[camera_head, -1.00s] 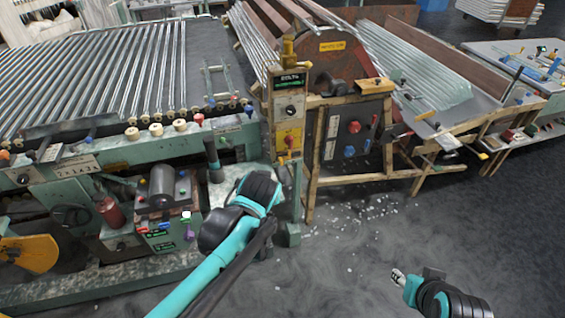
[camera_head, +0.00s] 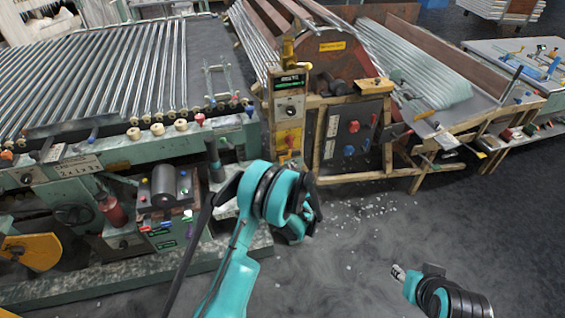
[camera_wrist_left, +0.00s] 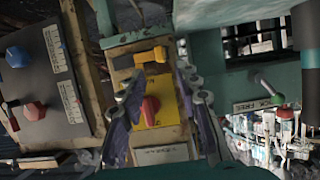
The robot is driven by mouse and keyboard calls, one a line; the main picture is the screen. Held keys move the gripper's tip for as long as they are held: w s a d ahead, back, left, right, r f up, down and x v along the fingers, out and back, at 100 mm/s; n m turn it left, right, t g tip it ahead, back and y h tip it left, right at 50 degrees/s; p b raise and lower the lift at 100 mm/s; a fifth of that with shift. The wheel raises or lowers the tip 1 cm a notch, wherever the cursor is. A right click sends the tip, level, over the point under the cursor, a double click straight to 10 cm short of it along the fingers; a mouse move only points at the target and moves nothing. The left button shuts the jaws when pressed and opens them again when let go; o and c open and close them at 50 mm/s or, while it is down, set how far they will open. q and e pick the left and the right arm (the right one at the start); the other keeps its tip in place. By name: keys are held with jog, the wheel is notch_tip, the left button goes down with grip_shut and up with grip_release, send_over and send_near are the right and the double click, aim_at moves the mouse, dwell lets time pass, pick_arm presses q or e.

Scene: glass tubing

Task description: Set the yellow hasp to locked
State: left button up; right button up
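The yellow hasp (camera_wrist_left: 152,56) is a small yellow-orange bar on the wooden post, beside a yellow plate (camera_wrist_left: 160,103) with a red knob (camera_wrist_left: 150,110). The left wrist view is turned about upside down, so the hasp lies below that plate. In the head view the plate (camera_head: 288,139) shows, while my left arm hides most of what is under it. My left gripper (camera_wrist_left: 163,84) is open and empty, its fingers to either side of the plate and pointing toward the hasp, with no clear contact. My right gripper (camera_head: 398,274) is low at the right, far from the post.
A dark panel (camera_wrist_left: 38,83) with red and blue knobs stands beside the post. A green-handled lever (camera_wrist_left: 267,87) is on the other side. The green roller machine (camera_head: 60,180) fills the left. Floor at the lower right (camera_head: 350,260) is open, with scattered glass bits.

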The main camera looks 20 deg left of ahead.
aim_at(282, 162)
pick_arm(q)
jog(key=b+x, duration=0.2)
jog(key=x, duration=0.5)
jog(key=shift+f, duration=0.2)
jog(key=shift+w+a+b, duration=0.25)
jog(key=shift+w+b, duration=0.05)
grip_shut()
jog(key=shift+d, duration=0.1)
